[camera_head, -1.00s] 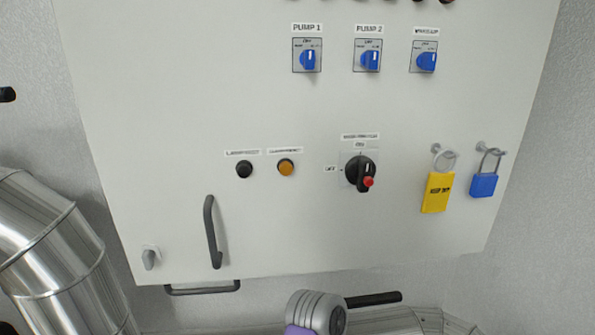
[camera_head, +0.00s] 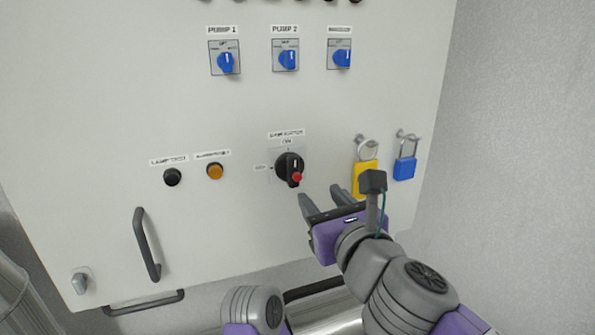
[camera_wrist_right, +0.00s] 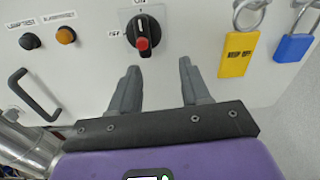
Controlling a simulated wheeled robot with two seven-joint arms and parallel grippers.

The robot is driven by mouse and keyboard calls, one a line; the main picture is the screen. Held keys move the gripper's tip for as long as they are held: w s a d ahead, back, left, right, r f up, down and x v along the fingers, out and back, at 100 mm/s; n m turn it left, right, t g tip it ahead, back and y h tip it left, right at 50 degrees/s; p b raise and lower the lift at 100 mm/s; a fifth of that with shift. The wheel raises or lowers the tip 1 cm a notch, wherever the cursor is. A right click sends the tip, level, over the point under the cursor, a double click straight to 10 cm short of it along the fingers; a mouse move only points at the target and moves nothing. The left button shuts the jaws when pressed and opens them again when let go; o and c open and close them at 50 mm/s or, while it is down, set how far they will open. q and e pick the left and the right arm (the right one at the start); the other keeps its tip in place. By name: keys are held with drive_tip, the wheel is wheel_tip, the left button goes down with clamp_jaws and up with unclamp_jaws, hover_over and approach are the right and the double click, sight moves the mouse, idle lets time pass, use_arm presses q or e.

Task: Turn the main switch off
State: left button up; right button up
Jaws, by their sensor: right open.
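The main switch (camera_head: 289,168) is a black rotary knob with a red part at its lower end, on the white cabinet door. Its handle stands close to upright, near the ON label, with OFF at its left. My right gripper (camera_head: 320,197) is open and empty, just below and right of the switch in the head view. In the right wrist view the switch (camera_wrist_right: 144,34) lies beyond the fingertips, nearer the left finger. The two fingers (camera_wrist_right: 157,72) are spread wide and apart from the switch. My left gripper is not in view.
A yellow tag (camera_head: 365,178) and a blue padlock (camera_head: 404,168) hang right of the switch. Black and orange buttons (camera_head: 215,171) sit to its left, blue pump selectors (camera_head: 288,56) above. A dark door handle (camera_head: 146,244) sticks out at lower left.

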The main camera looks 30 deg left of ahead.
sight(295, 166)
drive_tip(key=shift+m+y, duration=0.4)
drive_tip(key=shift+y, duration=0.1)
drive_tip(key=a+r, duration=0.1)
drive_tip(key=w+a+r, duration=0.1)
drive_tip(key=a, duration=0.1)
drive_tip(key=a+r, duration=0.1)
drive_tip(key=a, duration=0.1)
drive_tip(key=shift+w+p, duration=0.3)
drive_tip(key=shift+x, duration=0.8)
drive_tip(key=shift+c, duration=0.2)
clamp_jaws()
